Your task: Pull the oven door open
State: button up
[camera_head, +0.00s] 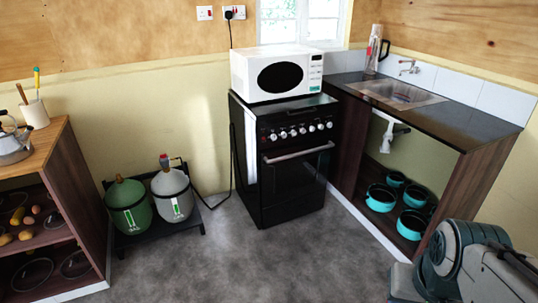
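The black oven (290,160) stands against the back wall in the middle of the view. Its door (297,182) looks shut, with a silver bar handle (299,152) across the top, below a row of knobs. Part of my arm shows at the lower right, well apart from the oven. My gripper is not in the frame.
A white microwave (277,72) sits on the oven. A counter with a sink (396,93) and teal pots (412,224) is on the right. Two gas bottles (128,206) on a low stand and a wooden shelf (68,170) are left. The floor (250,260) before the oven is clear.

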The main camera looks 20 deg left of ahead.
aim_at(288, 173)
jog(key=u, duration=1.2)
jog(key=i, duration=1.6)
jog(key=z, duration=0.95)
jog(key=i, duration=0.9)
jog(key=z, duration=1.1)
jog(key=i, duration=0.2)
jog(key=z, duration=0.05)
